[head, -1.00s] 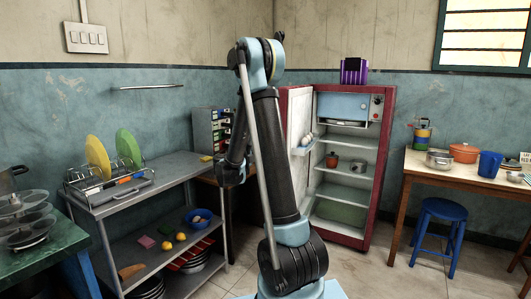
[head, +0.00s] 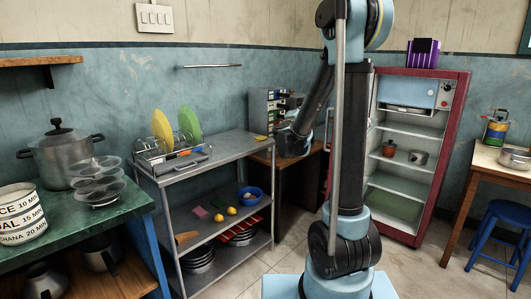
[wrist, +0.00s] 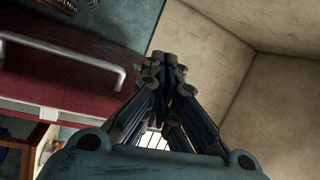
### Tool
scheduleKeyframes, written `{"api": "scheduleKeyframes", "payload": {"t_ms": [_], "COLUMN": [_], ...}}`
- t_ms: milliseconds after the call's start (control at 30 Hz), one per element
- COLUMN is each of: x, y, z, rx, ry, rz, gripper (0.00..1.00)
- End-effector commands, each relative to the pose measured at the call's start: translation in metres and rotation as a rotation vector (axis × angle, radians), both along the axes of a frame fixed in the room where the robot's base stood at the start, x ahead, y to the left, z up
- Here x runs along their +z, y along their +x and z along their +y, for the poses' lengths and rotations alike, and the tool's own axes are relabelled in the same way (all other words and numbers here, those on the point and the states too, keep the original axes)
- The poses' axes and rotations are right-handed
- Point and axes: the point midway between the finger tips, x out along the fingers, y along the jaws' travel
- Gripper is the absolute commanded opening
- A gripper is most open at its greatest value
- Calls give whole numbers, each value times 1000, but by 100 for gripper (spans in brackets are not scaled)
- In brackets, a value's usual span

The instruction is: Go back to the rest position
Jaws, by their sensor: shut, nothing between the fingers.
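My gripper (wrist: 170,65) shows in the wrist view with its fingers drawn together and nothing between them. It points toward a bare beige wall, beside a dark red surface with a grey bar handle (wrist: 120,75). In the head view my arm stands upright right of centre, folded at the top, with its forearm hanging down on the left. The fingers cannot be made out there. The red fridge (head: 452,135) stands open behind my arm, with a red pot (head: 389,148) and a metal pot (head: 418,157) on a shelf.
A metal shelf unit (head: 215,158) with a plate rack stands left of my arm. A green counter (head: 100,217) with a large pot (head: 62,155) is at far left. A wooden table (head: 487,163) and a blue stool (head: 500,230) stand at right. Tiled floor (head: 415,270) is clear in front of the fridge.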

Motion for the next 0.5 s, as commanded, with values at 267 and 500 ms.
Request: {"api": "scheduleKeyframes", "payload": {"t_ms": [267, 500], "x": [27, 28], "y": [-17, -40], "z": [31, 59], "rx": [203, 369], "ry": [-175, -327], "rz": [54, 133], "gripper": [0, 0]}}
